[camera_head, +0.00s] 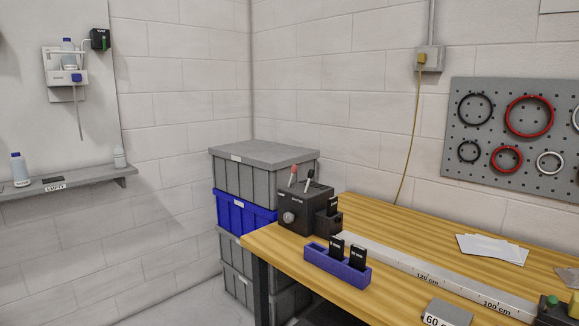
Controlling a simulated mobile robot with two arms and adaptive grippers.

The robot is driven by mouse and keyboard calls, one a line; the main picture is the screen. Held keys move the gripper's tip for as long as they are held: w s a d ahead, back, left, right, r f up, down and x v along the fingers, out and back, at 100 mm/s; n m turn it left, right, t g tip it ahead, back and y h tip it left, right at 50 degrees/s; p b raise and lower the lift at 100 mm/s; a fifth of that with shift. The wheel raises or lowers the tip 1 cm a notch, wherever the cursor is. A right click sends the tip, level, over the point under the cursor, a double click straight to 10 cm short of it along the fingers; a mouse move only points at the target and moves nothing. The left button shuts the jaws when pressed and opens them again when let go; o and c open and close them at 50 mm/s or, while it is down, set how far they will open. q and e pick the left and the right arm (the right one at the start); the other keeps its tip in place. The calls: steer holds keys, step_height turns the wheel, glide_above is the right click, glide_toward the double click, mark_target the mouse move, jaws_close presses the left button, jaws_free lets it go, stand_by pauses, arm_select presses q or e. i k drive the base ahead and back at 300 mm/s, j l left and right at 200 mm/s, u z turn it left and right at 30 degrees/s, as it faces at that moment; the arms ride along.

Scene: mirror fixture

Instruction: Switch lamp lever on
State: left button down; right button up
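A black control box (298,212) stands on the far left corner of the wooden bench. Two levers rise from its top: one has a red knob (294,169), and the other has a black knob (310,173). The two levers look tilted, but I cannot tell which setting either is in. The labels on the box are too small to read, so I cannot tell which lever is the lamp's. A round grey knob (288,217) is on the box's front. Neither of my grippers is in view.
The wooden bench (390,226) holds a purple rack (336,263) with black cards, a long ruler bar (430,276) and white papers (493,248). Stacked crates (262,165) stand behind the bench's left end. A pegboard (520,135) with rings hangs at right.

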mark_target(294, 169)
steer(key=i+j+z, duration=0.35)
steer(key=i+j, duration=0.45)
steer(key=i, duration=0.55)
steer(key=i+j+z, duration=0.4)
steer(key=i+j, duration=0.75)
steer(key=i, duration=0.15)
